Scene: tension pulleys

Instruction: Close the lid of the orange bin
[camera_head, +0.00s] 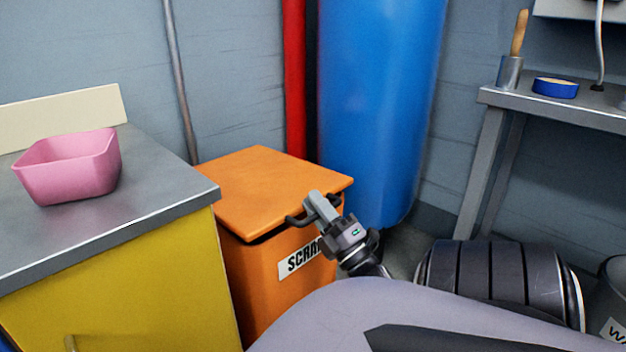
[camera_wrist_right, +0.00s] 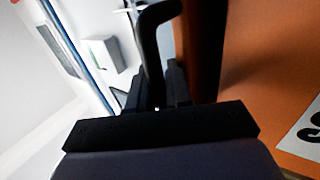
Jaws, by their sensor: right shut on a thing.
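The orange bin (camera_head: 285,262) with a "SCRAP" label stands between the yellow cabinet and the blue cylinder. Its orange lid (camera_head: 262,188) lies over the opening, near level, with a dark gap under its front edge. A black handle (camera_head: 294,219) sticks out from the lid's front edge. My right gripper (camera_head: 321,207) is shut on this handle. In the right wrist view the black handle (camera_wrist_right: 152,50) runs up from between the fingers (camera_wrist_right: 157,90), with the orange bin wall (camera_wrist_right: 270,65) to the right. My left gripper is not in view.
A yellow cabinet (camera_head: 165,285) with a grey top and a pink tub (camera_head: 70,170) stands close on the left. A blue cylinder (camera_head: 380,110) and a red pipe (camera_head: 294,80) are behind. A dark ribbed drum (camera_head: 500,280) lies at right, near a grey bench (camera_head: 560,106).

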